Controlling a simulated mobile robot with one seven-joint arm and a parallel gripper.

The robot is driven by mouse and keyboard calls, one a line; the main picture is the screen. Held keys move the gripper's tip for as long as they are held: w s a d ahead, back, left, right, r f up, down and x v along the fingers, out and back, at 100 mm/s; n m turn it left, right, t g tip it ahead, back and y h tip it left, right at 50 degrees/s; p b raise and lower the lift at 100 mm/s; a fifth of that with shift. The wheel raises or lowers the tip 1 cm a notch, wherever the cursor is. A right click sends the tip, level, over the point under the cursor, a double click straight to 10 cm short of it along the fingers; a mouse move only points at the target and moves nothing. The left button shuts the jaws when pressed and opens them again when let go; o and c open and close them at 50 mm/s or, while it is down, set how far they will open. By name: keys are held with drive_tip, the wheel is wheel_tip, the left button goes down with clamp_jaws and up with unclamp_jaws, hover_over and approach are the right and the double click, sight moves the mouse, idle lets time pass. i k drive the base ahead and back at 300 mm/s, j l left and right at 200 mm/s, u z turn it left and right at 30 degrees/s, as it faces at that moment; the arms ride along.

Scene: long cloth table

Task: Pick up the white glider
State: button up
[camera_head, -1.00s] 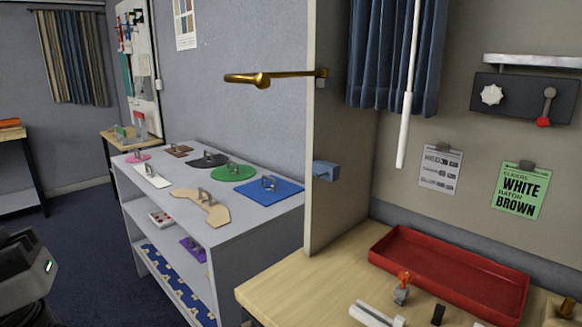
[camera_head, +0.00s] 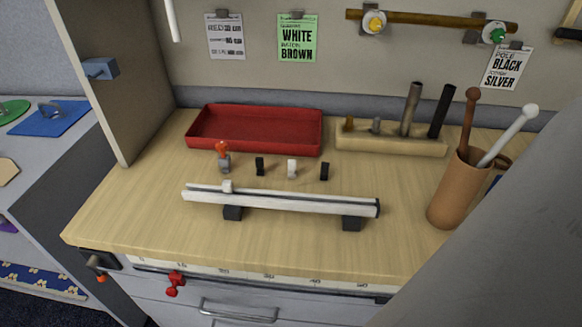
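A small white glider (camera_head: 292,168) stands upright on the wooden bench top, in a short row between two small black gliders, one on its left (camera_head: 260,166) and one on its right (camera_head: 325,171). A long white rail (camera_head: 285,200) lies in front of the row on two dark blocks. A small whitish piece (camera_head: 228,186) sits on the rail near its left end. My gripper is not in view.
A red tray (camera_head: 254,130) lies behind the row. A red-topped grey fitting (camera_head: 223,157) stands left of it. A wooden tool block (camera_head: 390,143) and a brown cup with rods (camera_head: 455,195) stand to the right. A large grey shape covers the lower right. The bench's front left is clear.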

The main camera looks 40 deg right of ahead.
sight(291, 162)
drive_tip(key=z, duration=1)
